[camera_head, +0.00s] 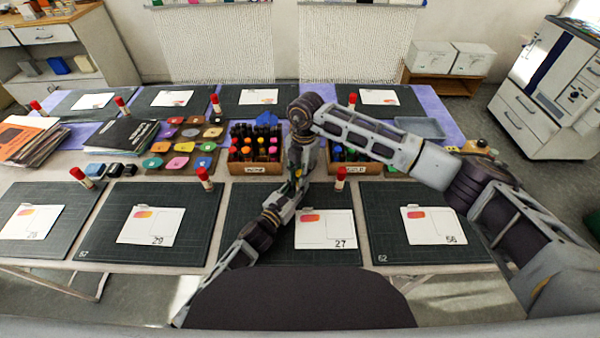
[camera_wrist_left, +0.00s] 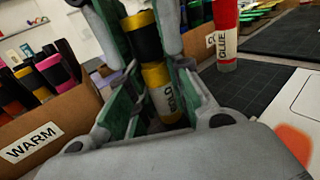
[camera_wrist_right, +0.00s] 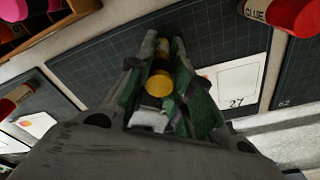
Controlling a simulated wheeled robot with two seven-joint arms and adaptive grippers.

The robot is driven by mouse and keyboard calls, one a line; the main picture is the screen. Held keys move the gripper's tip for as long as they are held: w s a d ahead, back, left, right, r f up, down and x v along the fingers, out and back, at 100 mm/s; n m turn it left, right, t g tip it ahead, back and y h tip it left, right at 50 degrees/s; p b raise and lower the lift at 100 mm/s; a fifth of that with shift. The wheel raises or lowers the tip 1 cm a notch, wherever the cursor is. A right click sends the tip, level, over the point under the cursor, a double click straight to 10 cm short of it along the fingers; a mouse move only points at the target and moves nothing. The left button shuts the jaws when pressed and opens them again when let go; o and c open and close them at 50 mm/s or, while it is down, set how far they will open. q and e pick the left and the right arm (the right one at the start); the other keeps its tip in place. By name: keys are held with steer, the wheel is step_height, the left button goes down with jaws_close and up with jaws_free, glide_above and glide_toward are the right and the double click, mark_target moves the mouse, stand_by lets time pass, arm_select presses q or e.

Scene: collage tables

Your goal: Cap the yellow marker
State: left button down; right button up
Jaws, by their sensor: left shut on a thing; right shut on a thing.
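The yellow marker's labelled barrel (camera_wrist_left: 163,95), yellow with a white printed band, is between the fingers of my left gripper (camera_wrist_left: 158,108), which is shut on it. Just above it in the left wrist view is a black cap with a yellow end (camera_wrist_left: 143,38), between the fingers of my right gripper. In the right wrist view my right gripper (camera_wrist_right: 160,75) is shut on this cap (camera_wrist_right: 158,83), its yellow end facing the camera. Cap and barrel look roughly in line; I cannot tell whether they are joined.
A wooden box marked WARM (camera_wrist_left: 35,140) holds several markers; it is left of the grippers in the head view (camera_head: 255,168). Another marker box (camera_head: 352,168) stands right. A red glue stick (camera_head: 340,180) stands close by. Cutting mats with cards (camera_head: 325,230) lie in front.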

arm_select(q)
steer(key=shift+s+d+r, duration=0.15)
steer(key=shift+d+r, duration=0.1)
steer(key=shift+r, duration=0.05)
arm_select(e)
steer(key=shift+o, duration=0.2)
steer(key=shift+d+f, duration=0.1)
steer(key=shift+f, duration=0.65)
steer(key=o, duration=0.3)
stand_by(0.9)
steer(key=shift+w+d+r, duration=0.1)
steer(key=shift+r, duration=0.5)
arm_select(q)
steer(key=shift+a+f, duration=0.2)
arm_select(e)
steer(key=shift+w+r, duration=0.1)
steer(key=shift+r, duration=1.55)
